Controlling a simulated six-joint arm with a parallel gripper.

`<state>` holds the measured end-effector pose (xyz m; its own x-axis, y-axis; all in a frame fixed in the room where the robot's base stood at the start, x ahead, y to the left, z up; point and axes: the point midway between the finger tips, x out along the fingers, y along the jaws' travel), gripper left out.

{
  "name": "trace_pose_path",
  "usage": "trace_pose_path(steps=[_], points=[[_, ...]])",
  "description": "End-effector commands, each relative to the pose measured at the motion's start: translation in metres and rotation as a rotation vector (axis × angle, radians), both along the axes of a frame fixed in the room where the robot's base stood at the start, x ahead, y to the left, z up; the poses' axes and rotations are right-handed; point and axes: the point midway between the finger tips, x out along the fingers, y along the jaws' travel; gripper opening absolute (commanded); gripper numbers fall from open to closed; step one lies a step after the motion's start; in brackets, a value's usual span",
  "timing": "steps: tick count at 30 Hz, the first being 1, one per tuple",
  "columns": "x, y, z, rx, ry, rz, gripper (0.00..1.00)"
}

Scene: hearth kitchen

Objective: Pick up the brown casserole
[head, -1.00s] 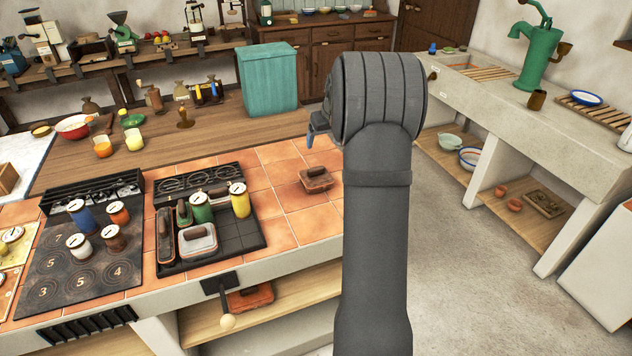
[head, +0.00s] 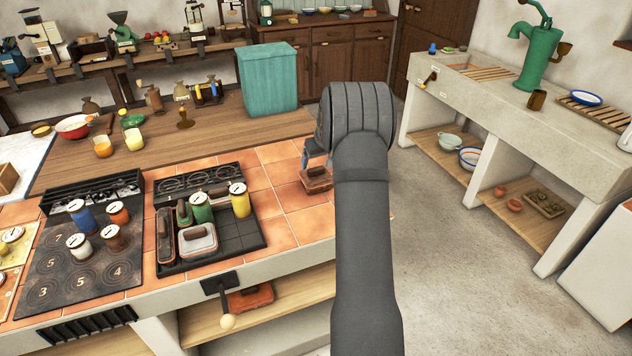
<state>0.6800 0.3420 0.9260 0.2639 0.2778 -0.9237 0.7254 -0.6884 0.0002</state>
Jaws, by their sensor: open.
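A brown lidded casserole (head: 316,184) with a dark handle sits on the orange tiles at the right end of the counter. My gripper (head: 306,160) is just above its left side in the picture, open and with nothing seen in it. The arm's wrist hides most of the gripper, and I cannot tell whether the fingers touch the casserole. A similar reddish-brown lidded dish (head: 250,298) lies on the shelf below the counter.
A black tray (head: 235,238) left of the casserole holds several canisters and small dishes. A dark hob (head: 90,280) with more canisters is further left. A teal box (head: 268,80) stands behind on the wooden top. The tiles between tray and casserole are clear.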

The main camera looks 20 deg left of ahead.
Motion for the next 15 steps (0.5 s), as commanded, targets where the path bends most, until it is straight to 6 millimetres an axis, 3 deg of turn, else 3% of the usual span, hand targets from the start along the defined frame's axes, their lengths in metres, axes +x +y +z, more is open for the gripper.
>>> trace_pose_path(steps=[9, 15], points=[[0.008, 0.013, -0.041, 0.000, 0.001, 0.001, 0.84], [0.010, 0.014, -0.044, 0.001, -0.002, 0.001, 0.84]])
